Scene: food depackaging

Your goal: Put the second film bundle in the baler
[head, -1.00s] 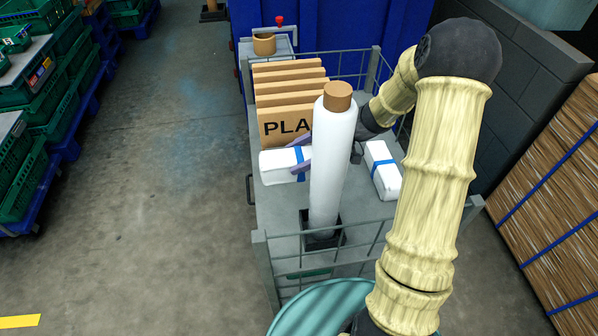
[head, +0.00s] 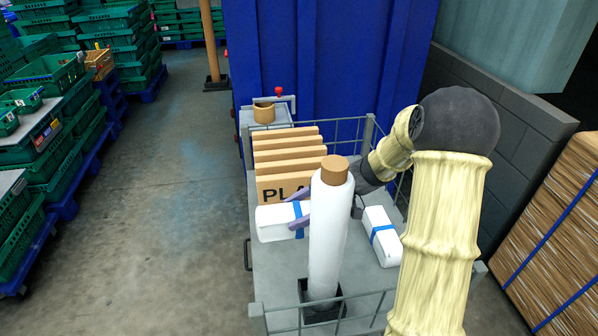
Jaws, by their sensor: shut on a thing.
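A white film bundle with a blue strap (head: 275,222) lies in front of the cardboard dividers on the trolley. My gripper (head: 300,211) is shut on this bundle at its right end, its purple fingers partly hidden behind the upright film roll. Another white bundle with a blue strap (head: 382,238) lies on the trolley deck to the right, apart from my gripper. The large blue machine (head: 330,60) behind the trolley may be the baler; no opening shows. I cannot tell if the held bundle touches the deck.
A white film roll (head: 329,235) stands upright in front of my gripper. Cardboard dividers (head: 287,160) and the wire-sided trolley (head: 265,275) surround the work area. Green crates (head: 30,150) stand left and strapped cardboard (head: 560,220) right.

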